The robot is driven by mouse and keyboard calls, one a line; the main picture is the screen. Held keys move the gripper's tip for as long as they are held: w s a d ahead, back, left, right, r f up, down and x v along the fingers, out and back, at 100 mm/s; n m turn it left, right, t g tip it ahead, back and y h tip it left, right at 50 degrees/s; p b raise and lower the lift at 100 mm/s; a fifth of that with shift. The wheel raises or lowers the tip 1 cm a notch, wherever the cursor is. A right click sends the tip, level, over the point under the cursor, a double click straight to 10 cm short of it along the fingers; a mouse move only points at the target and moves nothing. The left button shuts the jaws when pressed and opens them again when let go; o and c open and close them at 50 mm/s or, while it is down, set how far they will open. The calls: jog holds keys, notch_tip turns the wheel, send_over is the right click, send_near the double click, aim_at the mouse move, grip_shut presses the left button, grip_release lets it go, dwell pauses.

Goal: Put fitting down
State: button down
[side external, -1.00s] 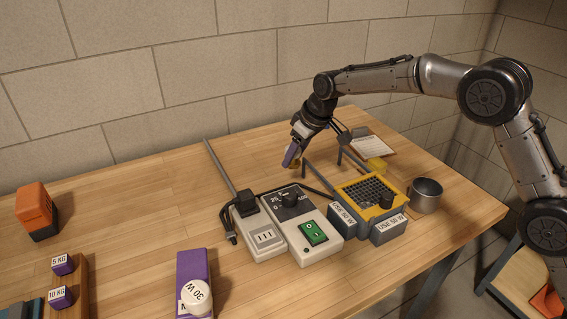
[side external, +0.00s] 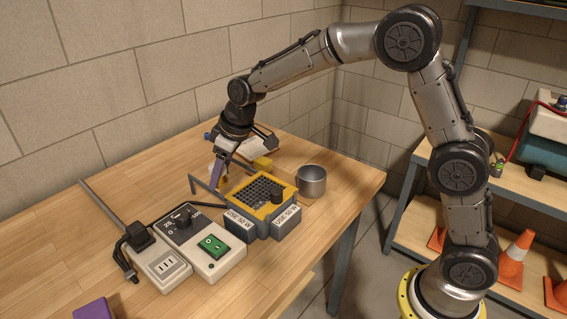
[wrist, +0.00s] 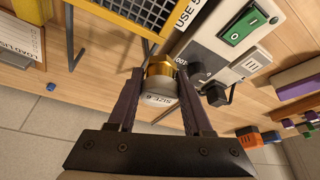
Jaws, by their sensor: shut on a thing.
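The fitting is a brass-coloured piece (wrist: 160,68) with a grey round end (wrist: 158,99) that carries a printed size label, only partly readable. My gripper (wrist: 158,88) is shut on it in the wrist view, with one purple finger on each side. In the side external view my gripper (side external: 217,178) points down behind the yellow-framed mesh unit (side external: 246,188), close to a grey bent rod. The fitting is hard to make out there. I cannot tell whether it touches the table.
The mesh unit carries USE 50 W labels. A metal cup (side external: 311,182) stands right of it and a yellow block (side external: 262,163) behind. A control box with a green switch (side external: 212,246) and a socket box (side external: 164,268) stand front left. Bare table (side external: 60,235) lies left.

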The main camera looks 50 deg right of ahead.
jog(key=s+d, duration=0.1)
jog(key=d, duration=0.2)
jog(key=s+d+m, duration=0.1)
jog(key=d, duration=0.3)
jog(key=s+d+m+h, duration=0.1)
jog(key=d, duration=0.3)
jog(key=shift+s+d, duration=0.25)
jog(key=shift+s, duration=0.1)
jog(key=s+d+r+m+h, duration=0.15)
jog(key=s+d+m, duration=0.4)
jog(key=d, duration=0.85)
jog(key=n, duration=0.2)
send_near(289, 161)
jog(key=shift+w+d+f+m+t, duration=0.1)
jog(key=shift+w+f+m+t, duration=0.2)
jog(key=shift+w+f, duration=0.35)
jog(key=shift+x, duration=0.8)
jog(key=shift+d+f, duration=0.1)
jog(key=shift+f, duration=1.25)
jog(key=shift+f, duration=0.15)
jog(key=shift+c, duration=1.6)
grip_release()
